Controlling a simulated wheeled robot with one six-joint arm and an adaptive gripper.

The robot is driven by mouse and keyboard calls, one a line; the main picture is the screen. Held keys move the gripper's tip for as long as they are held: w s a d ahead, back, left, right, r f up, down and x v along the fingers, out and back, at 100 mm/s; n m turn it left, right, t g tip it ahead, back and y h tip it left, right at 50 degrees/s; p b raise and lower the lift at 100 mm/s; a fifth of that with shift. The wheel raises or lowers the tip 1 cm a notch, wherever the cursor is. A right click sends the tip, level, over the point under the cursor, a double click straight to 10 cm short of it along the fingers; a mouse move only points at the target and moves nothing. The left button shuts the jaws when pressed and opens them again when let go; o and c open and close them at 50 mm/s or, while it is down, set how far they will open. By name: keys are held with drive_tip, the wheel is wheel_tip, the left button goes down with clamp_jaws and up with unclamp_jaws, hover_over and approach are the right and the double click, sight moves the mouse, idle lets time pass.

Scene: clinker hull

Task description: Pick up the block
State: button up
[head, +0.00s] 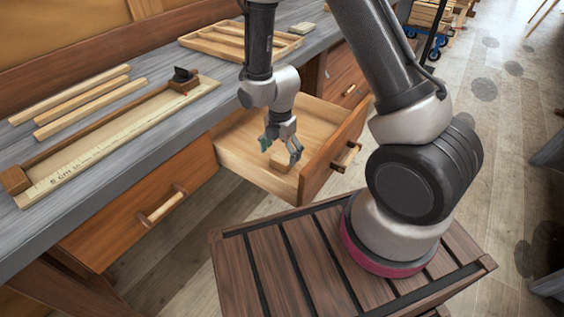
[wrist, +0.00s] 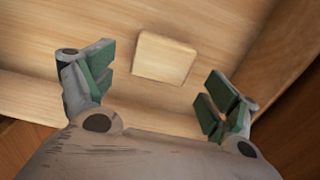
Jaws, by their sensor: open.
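A small light wooden block (wrist: 163,58) lies flat on the floor of the open drawer (wrist: 40,40). In the head view the block (head: 279,163) shows partly behind my gripper. My gripper (head: 279,150) points down into the drawer (head: 235,157), with its fingers apart. In the wrist view my gripper (wrist: 158,92) has its green-padded fingers spread on either side of the block, with room on both sides. The fingers do not appear to touch it. The exact height of the fingertips above the drawer floor is hard to tell.
Drawer walls rise around my gripper; the front panel (head: 335,150) with its handle stands close to the right. The workbench (head: 190,112) lies to the left, bearing a wooden ruler board (head: 110,145), several strips and a divided tray (head: 215,45). A closed drawer (head: 140,205) sits nearer.

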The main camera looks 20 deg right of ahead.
sight(281, 158)
wheel_tip(281, 158, down, 4)
drive_tip(key=shift+w+d+r, duration=0.1)
drive_tip(key=shift+d, duration=0.05)
drive_tip(key=c, duration=1.1)
